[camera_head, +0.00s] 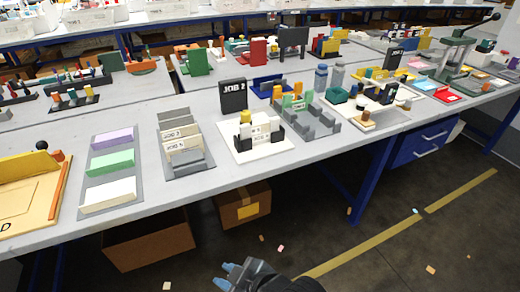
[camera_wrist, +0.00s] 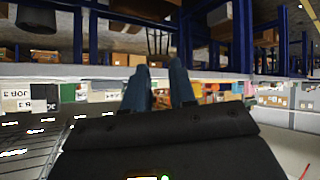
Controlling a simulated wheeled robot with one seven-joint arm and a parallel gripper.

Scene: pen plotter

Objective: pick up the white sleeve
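Several pale items could be the white sleeve, and I cannot tell for sure which one it is. A white block (camera_head: 108,195) lies in the front slot of a grey tray (camera_head: 74,204), in front of a green and a lilac block. Cream-white pieces (camera_head: 261,120) stand in a black holder on a white base (camera_head: 238,154). My gripper (camera_head: 226,275) is low in front of the table, well apart from all of these. In the wrist view its two blue fingers (camera_wrist: 160,66) are apart with nothing between them.
The long grey table (camera_head: 130,222) has a blue leg (camera_head: 372,185) and a blue drawer unit (camera_head: 425,145). Cardboard boxes (camera_head: 150,240) stand underneath. A black JOB 2 sign (camera_head: 233,96) rises behind the white base. Small scraps lie on the open floor.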

